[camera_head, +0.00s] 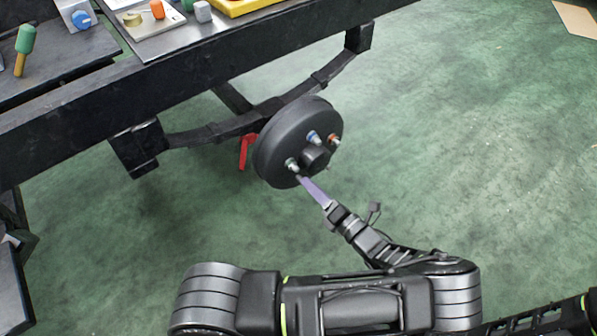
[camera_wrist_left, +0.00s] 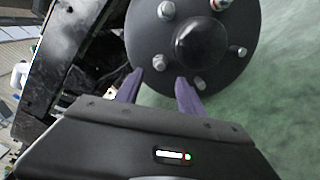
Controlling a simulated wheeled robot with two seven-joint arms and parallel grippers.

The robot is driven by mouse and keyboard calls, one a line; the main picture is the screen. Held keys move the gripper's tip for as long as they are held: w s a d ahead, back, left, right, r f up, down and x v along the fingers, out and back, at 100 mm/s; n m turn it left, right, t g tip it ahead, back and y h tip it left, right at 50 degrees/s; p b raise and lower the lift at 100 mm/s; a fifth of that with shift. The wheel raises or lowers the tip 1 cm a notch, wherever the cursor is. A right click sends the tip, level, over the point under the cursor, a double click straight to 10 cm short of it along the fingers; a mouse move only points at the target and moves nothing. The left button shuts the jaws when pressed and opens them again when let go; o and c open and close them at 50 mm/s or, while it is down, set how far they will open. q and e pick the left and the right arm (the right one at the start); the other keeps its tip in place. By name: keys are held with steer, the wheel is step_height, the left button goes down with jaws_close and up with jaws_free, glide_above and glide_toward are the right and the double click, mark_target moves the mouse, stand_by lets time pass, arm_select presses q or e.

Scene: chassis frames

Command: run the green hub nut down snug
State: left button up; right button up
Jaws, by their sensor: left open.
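The round black wheel hub (camera_head: 270,150) hangs at the end of the leaf spring under the black frame. Its face carries several studs around a dark centre cap (camera_wrist_left: 203,42). In the head view one stud has a blue nut (camera_head: 313,136) and one a red nut (camera_head: 334,139). A pale stud end (camera_head: 291,164) is at the lower left; I cannot tell whether it bears the green nut. My left gripper (camera_head: 303,180) is open with purple fingers just below it. In the left wrist view the gripper (camera_wrist_left: 160,77) has a stud end (camera_wrist_left: 160,62) between and just beyond its fingertips. My right gripper is not in view.
The black frame beam (camera_head: 70,105) and leaf spring (camera_head: 200,136) lie behind the hub. A red part (camera_head: 245,150) shows behind it. The green floor at right is clear.

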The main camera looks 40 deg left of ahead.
mark_target(292, 168)
arm_select(q)
steer(key=b+x, duration=0.2)
steer(key=x, duration=0.5)
steer(key=shift+s+f, duration=0.1)
steer(key=shift+f, duration=0.05)
steer(key=shift+a, duration=0.4)
steer(key=shift+c, duration=0.3)
jaws_close()
